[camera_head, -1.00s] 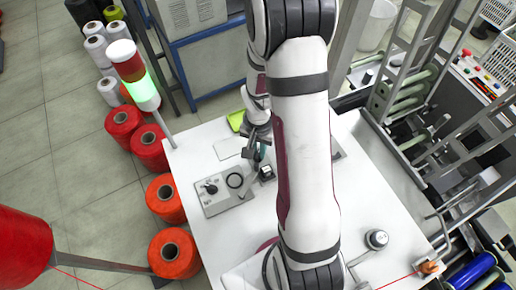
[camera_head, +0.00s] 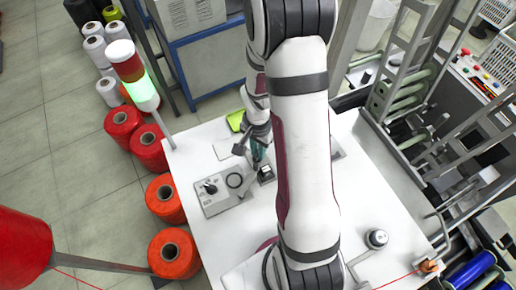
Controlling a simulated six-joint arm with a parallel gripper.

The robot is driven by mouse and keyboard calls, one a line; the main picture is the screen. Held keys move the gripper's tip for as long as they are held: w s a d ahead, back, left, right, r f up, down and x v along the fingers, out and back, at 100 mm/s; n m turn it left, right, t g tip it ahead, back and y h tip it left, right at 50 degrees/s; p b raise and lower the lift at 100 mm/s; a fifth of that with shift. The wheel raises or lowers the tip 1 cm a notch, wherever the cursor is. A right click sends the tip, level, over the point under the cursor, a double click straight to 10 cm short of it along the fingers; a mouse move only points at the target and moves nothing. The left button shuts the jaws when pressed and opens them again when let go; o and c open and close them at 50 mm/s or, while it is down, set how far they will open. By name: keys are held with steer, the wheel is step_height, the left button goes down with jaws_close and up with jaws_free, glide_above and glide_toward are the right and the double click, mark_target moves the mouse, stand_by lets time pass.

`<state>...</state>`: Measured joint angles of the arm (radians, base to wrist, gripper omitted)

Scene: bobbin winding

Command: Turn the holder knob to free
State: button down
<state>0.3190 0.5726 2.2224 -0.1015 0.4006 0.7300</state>
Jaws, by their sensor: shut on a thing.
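My gripper (camera_head: 257,163) points down over the right end of a grey control plate (camera_head: 216,206) on the white table. It is shut on a small part there, apparently the holder knob. That part is hidden by the fingers, so its turned position cannot be seen. A black knob (camera_head: 210,188) stands uncovered on the left of the plate, clear of my gripper. A small black block (camera_head: 266,173) is close to the right of the fingers.
A signal lamp (camera_head: 134,75) glows green at the table's left. Red and orange thread cones (camera_head: 165,198) stand on the floor. A metal roller frame (camera_head: 405,105) stands at the right. My arm covers the table's middle.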

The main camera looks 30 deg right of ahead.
steer(key=c, duration=0.9)
jaws_free()
step_height(320, 180, up, 16)
steer(key=shift+f, duration=0.1)
